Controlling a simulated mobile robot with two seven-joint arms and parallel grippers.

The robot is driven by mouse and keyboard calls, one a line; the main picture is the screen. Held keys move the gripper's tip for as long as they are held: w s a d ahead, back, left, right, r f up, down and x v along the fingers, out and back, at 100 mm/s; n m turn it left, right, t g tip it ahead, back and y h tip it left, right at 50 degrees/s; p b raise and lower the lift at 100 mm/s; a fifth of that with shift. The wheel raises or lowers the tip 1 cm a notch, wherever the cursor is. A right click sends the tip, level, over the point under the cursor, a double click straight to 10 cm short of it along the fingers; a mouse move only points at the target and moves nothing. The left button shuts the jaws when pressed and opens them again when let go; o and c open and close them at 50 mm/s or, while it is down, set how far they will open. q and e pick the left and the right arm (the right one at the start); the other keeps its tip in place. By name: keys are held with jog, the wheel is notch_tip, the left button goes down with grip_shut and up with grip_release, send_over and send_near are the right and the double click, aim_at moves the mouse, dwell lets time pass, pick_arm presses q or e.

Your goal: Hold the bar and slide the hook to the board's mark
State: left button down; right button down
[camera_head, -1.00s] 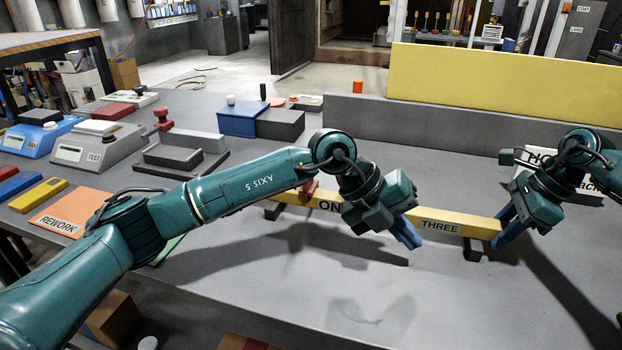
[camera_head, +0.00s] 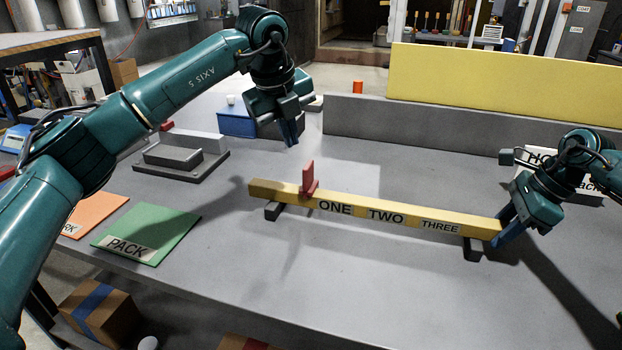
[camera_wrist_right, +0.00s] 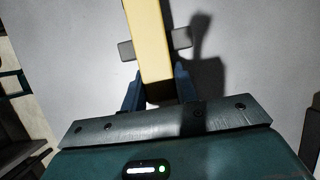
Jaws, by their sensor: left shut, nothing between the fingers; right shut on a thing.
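The yellow bar (camera_head: 275,191) lies across two dark supports, with the labels ONE, TWO and THREE along its front. The red hook (camera_head: 309,180) stands upright on the bar, just left of ONE. My right gripper (camera_head: 507,228) is shut on the bar's right end; the right wrist view shows the bar (camera_wrist_right: 150,40) between its blue fingers (camera_wrist_right: 158,92). My left gripper (camera_head: 289,134) is shut and empty, raised above the table behind the hook and apart from it. A white board (camera_head: 541,157) with black lettering stands at the right, partly hidden by my right arm.
A green PACK mat (camera_head: 160,225) and an orange mat (camera_head: 100,208) lie at the left. A grey fixture (camera_head: 180,160) and a blue box (camera_head: 236,122) stand farther back. A low grey wall (camera_head: 420,125) runs along the back right. The table in front of the bar is clear.

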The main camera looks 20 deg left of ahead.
pick_arm(q)
notch_tip(320, 180, down, 7)
jog(key=shift+f, duration=0.15)
pick_arm(e)
jog(key=shift+f, duration=0.15)
pick_arm(q)
jog(key=shift+d, duration=0.1)
dwell(1.9)
jog(key=shift+d, duration=3.45)
jog(key=shift+a, duration=0.65)
notch_tip(320, 180, up, 7)
